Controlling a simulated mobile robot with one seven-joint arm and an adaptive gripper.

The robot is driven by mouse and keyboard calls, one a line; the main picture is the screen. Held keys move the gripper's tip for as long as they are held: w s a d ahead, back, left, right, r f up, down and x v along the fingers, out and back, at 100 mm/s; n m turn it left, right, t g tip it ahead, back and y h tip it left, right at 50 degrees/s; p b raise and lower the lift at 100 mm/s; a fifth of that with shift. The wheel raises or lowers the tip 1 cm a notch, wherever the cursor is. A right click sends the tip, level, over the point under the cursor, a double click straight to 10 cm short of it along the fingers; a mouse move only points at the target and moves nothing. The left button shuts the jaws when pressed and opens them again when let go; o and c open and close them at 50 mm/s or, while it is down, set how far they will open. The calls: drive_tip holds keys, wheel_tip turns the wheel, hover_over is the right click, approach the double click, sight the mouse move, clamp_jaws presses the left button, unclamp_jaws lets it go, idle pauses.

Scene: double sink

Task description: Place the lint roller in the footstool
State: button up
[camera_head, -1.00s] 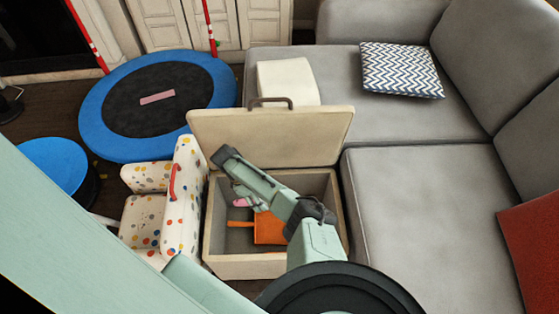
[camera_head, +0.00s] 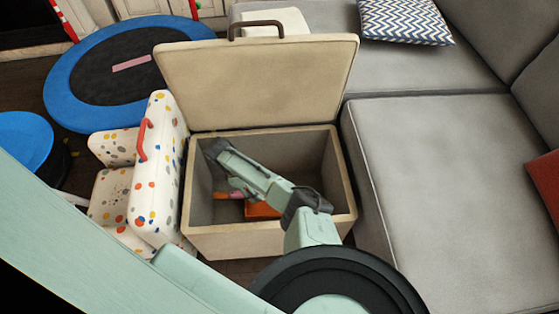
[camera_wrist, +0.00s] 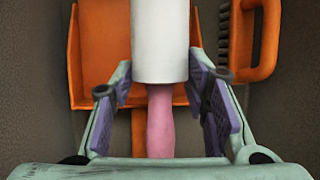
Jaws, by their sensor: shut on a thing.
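The footstool (camera_head: 235,240) is a beige storage box with its padded lid (camera_head: 255,85) standing open at the back. My gripper (camera_head: 240,190) is inside its opening, partly hidden behind my forearm. In the wrist view my gripper (camera_wrist: 160,85) is shut on the lint roller, its fingers on either side of the pink handle (camera_wrist: 160,125). The lint roller's white cylinder (camera_wrist: 160,40) extends beyond the fingers. Whether the roller touches anything below is unclear.
An orange dustpan (camera_wrist: 95,60) and an orange-handled brush (camera_wrist: 268,45) lie below inside the footstool. A spotted child's chair (camera_head: 160,180) stands close on the left, a grey sofa (camera_head: 450,180) on the right. A blue-rimmed trampoline (camera_head: 70,100) is behind left.

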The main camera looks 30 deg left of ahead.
drive_tip(key=w+d, duration=0.1)
drive_tip(key=d, duration=0.4)
drive_tip(key=w+d+f+p, duration=0.1)
drive_tip(key=w+d, duration=0.1)
drive_tip(key=d, duration=0.4)
drive_tip(key=w+d+p, duration=0.1)
drive_tip(key=d, duration=0.4)
drive_tip(key=shift+w+d+f, duration=0.3)
drive_tip(key=shift+f+b, duration=0.75)
drive_tip(key=shift+f, duration=1.95)
drive_tip(key=shift+f, duration=0.15)
drive_tip(key=o, duration=1.2)
drive_tip(key=p+v, duration=0.2)
drive_tip(key=v, duration=1)
drive_tip(key=shift+r, duration=0.2)
